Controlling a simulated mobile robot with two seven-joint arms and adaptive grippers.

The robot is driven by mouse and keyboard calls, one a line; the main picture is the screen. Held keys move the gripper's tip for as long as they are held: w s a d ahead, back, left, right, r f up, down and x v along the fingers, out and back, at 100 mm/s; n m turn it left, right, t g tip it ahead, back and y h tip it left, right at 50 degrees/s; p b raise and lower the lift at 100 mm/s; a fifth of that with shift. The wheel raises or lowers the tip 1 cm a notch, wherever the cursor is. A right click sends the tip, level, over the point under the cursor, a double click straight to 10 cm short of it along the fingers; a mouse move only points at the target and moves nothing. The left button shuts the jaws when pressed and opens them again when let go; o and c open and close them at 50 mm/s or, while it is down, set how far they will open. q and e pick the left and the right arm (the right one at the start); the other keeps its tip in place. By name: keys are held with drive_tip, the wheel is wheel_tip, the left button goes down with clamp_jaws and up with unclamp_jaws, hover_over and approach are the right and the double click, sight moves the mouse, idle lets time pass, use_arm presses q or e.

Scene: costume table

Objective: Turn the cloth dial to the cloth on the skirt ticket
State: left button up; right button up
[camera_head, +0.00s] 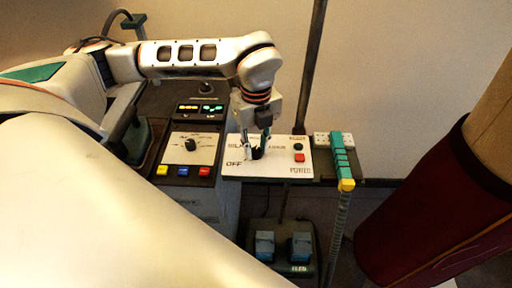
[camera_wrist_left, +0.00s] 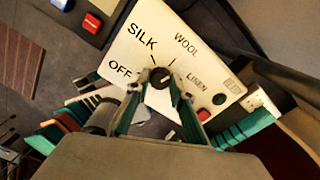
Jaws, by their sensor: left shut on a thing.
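The cloth dial is a small black knob (camera_head: 257,153) on a white panel (camera_head: 230,168), and it shows in the left wrist view (camera_wrist_left: 160,76). The panel is marked OFF, SILK, WOOL and LINEN around the knob. My left gripper (camera_head: 257,142) reaches down from above with its fingers shut on the knob, one on each side; the fingertips also show in the left wrist view (camera_wrist_left: 160,86). I cannot tell surely which cloth the knob's pointer faces. I make out no skirt ticket. My right gripper is not in view.
Left of the panel is a control box with another black knob (camera_head: 191,144), coloured buttons and a lit display (camera_head: 200,108). A green and black bar with a yellow end (camera_head: 343,160) stands to the right. The panel also has a green and a red button (camera_head: 299,157).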

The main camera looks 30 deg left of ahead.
use_arm(q)
drive_tip(key=shift+m+b, duration=0.45)
drive_tip(key=shift+m, duration=0.45)
drive_tip(key=shift+m+b, duration=0.35)
drive_tip(key=shift+m, duration=0.95)
drive_tip(key=shift+m+b, duration=0.6)
drive_tip(key=shift+m, duration=1.4)
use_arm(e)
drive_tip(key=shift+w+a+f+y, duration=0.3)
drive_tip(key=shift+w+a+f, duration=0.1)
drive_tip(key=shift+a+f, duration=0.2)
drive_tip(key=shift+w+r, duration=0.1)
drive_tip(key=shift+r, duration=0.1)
use_arm(q)
drive_tip(key=o, duration=1.1)
